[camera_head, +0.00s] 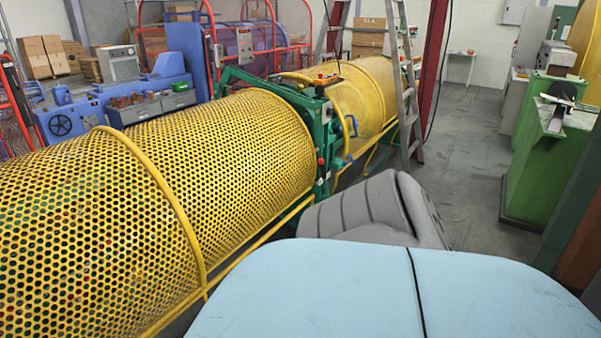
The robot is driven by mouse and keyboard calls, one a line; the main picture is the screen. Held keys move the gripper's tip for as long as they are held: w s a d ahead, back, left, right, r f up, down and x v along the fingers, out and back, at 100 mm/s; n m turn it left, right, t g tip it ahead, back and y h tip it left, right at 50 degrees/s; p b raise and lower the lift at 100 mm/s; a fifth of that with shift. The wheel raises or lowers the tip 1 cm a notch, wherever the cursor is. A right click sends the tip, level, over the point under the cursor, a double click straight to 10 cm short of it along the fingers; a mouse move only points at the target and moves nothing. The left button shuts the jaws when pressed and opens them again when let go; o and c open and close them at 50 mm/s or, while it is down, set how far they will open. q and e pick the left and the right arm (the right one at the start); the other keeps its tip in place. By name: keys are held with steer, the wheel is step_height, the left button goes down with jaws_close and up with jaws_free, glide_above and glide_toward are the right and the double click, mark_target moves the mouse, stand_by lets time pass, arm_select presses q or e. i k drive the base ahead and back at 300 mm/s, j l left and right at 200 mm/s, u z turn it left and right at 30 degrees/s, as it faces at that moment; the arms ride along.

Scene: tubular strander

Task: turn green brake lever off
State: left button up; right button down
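A green machine frame (325,138) stands between two yellow guard sections near the middle of the view. A green bar (250,80) slants from its top toward the back left. Small red buttons and blue handles (349,126) sit on or beside the frame. I cannot tell which green part is the brake lever, or its position. Neither of my grippers is in view.
A long yellow perforated guard (215,160) fills the left side, and another yellow guard (360,92) lies beyond the frame. Green machines (545,150) stand at the right. The grey floor (465,160) between is open.

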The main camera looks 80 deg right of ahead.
mark_target(325, 182)
steer(key=z, duration=2.8)
steer(key=i+l+u, duration=0.1)
steer(key=u, duration=0.7)
steer(key=i+l+u, duration=0.45)
steer(key=l, duration=0.15)
steer(key=l+u, duration=0.2)
steer(key=l, duration=0.15)
steer(key=i+l+u, duration=0.1)
steer(key=l, duration=0.25)
steer(key=i+l+u, duration=0.1)
steer(key=l, duration=0.25)
steer(key=l+u, duration=0.1)
steer(key=l, duration=0.25)
steer(key=i+l, duration=0.1)
steer(key=l, duration=0.3)
steer(key=i+l, duration=0.1)
steer(key=l, duration=0.35)
steer(key=i+l, duration=0.15)
steer(key=l, duration=0.25)
steer(key=i+l+u, duration=0.1)
steer(key=l, duration=0.3)
steer(key=i+l, duration=0.1)
steer(key=l, duration=0.35)
steer(key=i+l, duration=0.35)
steer(key=i, duration=0.1)
